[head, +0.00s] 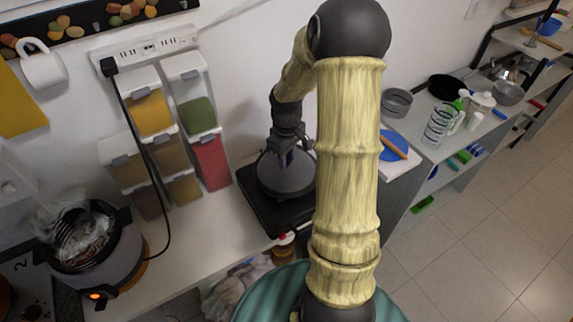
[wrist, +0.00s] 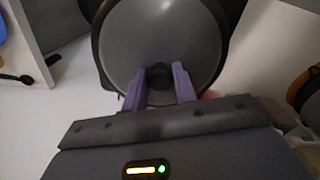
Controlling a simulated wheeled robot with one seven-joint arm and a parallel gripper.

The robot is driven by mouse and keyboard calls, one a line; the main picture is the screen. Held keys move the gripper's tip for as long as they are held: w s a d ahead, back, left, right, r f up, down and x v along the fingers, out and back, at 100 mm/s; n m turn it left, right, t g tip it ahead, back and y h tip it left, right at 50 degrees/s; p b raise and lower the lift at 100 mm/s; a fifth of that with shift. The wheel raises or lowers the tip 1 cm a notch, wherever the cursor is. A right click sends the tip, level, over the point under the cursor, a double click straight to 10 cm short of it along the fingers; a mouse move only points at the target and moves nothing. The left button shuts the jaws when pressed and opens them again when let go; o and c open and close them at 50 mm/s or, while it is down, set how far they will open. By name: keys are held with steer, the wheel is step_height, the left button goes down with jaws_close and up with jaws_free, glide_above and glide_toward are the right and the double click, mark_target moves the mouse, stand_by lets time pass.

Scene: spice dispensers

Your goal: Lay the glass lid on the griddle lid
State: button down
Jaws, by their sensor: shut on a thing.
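The glass lid is a round grey disc with a dark knob; it shows in the head view (head: 284,180) and the wrist view (wrist: 160,32). My gripper's purple fingers (wrist: 158,73) are shut on the knob from both sides. In the head view my gripper (head: 287,157) is above the middle of the lid. Below the lid is the black, square-edged griddle with its lid (head: 268,213), mostly covered by the glass lid. I cannot tell whether the glass lid touches it or hangs slightly above. My arm hides the right side.
Spice dispensers (head: 151,113) hang on the wall at the left. A steaming pot (head: 95,250) stands at the counter's left, its black cord running up to a power strip (head: 150,48). The counter (head: 205,235) between pot and griddle is clear. Cookware stands on the right shelf.

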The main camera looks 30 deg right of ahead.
steer(key=shift+f, duration=1.85)
steer(key=shift+f, duration=0.1)
steer(key=c, duration=1.1)
jaws_free()
step_height(320, 180, up, 12)
steer(key=shift+w+f, duration=0.1)
steer(key=shift+f, duration=0.15)
steer(key=shift+a+r, duration=0.15)
steer(key=shift+r, duration=0.2)
